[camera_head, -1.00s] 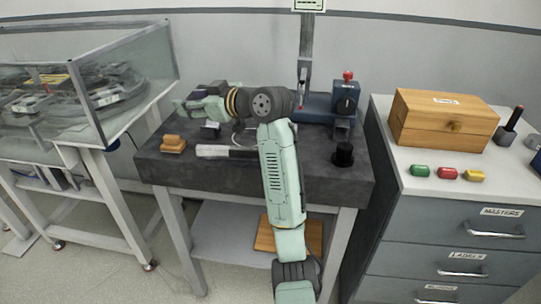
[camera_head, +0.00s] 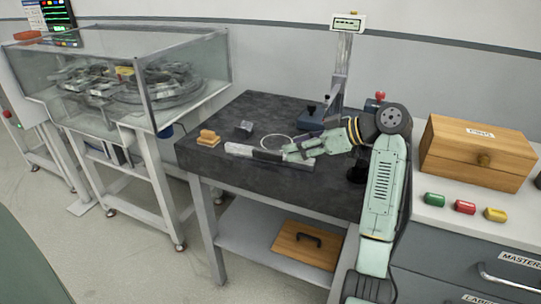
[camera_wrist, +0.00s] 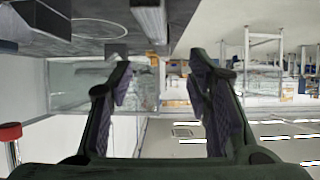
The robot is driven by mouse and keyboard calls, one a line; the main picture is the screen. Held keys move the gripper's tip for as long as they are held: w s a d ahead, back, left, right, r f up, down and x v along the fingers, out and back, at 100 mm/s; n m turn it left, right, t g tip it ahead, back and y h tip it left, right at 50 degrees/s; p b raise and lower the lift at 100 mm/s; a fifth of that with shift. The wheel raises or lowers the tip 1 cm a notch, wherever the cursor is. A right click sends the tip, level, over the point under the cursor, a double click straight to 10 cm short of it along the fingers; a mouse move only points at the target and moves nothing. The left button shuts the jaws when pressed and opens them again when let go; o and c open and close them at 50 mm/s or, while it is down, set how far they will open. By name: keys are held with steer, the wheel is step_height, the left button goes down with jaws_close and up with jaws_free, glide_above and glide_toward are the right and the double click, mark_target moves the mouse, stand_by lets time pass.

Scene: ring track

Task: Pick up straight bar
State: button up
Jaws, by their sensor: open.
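The straight bar (camera_head: 239,150) lies flat on the dark stone table top, near its front edge. It has a pale left end and a black middle, and its right part is hidden by my gripper. My gripper (camera_head: 287,152) is over the bar's right part in the head view, pointing left; I cannot tell its height above the bar. In the wrist view its two dark fingers (camera_wrist: 160,85) are spread apart with nothing between them. A grey bar-like piece (camera_wrist: 150,20) shows at the top of the wrist view, beyond the fingertips, possibly the straight bar.
On the dark table (camera_head: 215,165) stand a wooden block (camera_head: 208,139), a small grey block (camera_head: 243,129), a thin ring (camera_head: 277,141) and a tall gauge stand (camera_head: 341,75). A glass-walled case (camera_head: 185,65) stands left. A wooden box (camera_head: 475,152) sits on the right cabinet.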

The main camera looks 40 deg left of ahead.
mark_target(271, 152)
steer(key=x, duration=0.3)
steer(key=shift+a+p, duration=0.15)
steer(key=shift+p, duration=0.2)
steer(key=p+x, duration=0.2)
steer(key=x, duration=0.2)
steer(key=shift+s+a, duration=0.1)
steer(key=shift+s, duration=0.05)
steer(key=shift+a+f, duration=0.25)
steer(key=shift+a, duration=0.05)
steer(key=shift+c, duration=0.4)
jaws_close()
steer(key=shift+r, duration=0.15)
